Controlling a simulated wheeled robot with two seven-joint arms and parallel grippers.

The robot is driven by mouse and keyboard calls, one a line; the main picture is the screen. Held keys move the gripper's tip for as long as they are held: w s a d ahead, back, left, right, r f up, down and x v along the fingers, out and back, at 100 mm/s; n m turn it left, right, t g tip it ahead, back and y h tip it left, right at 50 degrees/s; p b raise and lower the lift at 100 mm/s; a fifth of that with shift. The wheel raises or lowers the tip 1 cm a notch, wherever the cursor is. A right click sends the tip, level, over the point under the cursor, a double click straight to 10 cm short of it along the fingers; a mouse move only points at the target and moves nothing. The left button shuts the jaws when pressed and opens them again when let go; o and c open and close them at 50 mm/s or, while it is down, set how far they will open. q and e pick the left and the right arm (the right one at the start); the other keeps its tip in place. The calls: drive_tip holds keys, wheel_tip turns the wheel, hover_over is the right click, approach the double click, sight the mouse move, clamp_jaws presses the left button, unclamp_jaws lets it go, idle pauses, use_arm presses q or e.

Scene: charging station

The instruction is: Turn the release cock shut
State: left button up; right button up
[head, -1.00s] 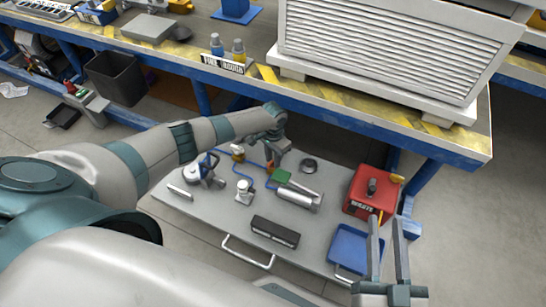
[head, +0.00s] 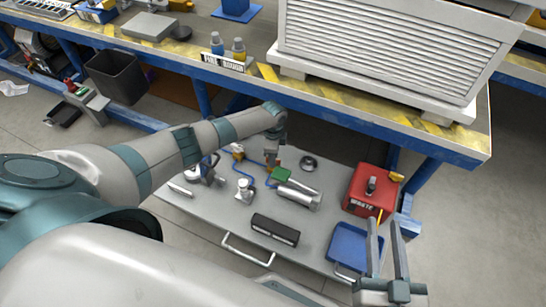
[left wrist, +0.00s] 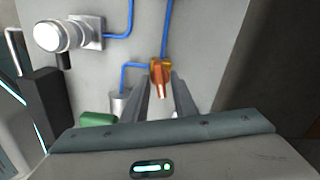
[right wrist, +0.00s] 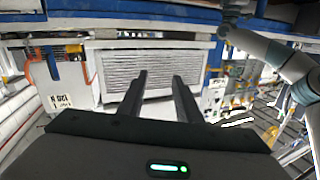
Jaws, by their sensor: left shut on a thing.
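The release cock (left wrist: 160,70) is a small orange fitting with an orange-red handle on the grey panel (head: 215,202). In the left wrist view a blue line runs to it, and its handle points down between my fingers. My left gripper (left wrist: 161,88) is shut on the handle, with one finger on each side. In the head view my left gripper (head: 272,161) reaches down to the panel, and my wrist largely hides the cock. My right gripper (head: 385,221) is open and empty at the lower right; it also shows in the right wrist view (right wrist: 158,75).
Around the cock are a silver cylinder with a green end (head: 299,194), a white gauge-like fitting (head: 244,190) and blue lines. A black block (head: 275,229), a blue tray (head: 354,246) and a red box (head: 370,190) are on the panel. The workbench edge (head: 350,120) stands behind.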

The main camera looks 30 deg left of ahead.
use_arm(q)
drive_tip(key=shift+m, duration=1.7)
use_arm(e)
drive_tip(key=shift+a+r+t, duration=0.25)
drive_tip(key=shift+r+t, duration=0.15)
drive_tip(key=shift+r, duration=0.2)
use_arm(q)
drive_tip(key=o, duration=0.7)
use_arm(e)
drive_tip(key=shift+d, duration=0.1)
use_arm(q)
drive_tip(key=shift+r, duration=0.1)
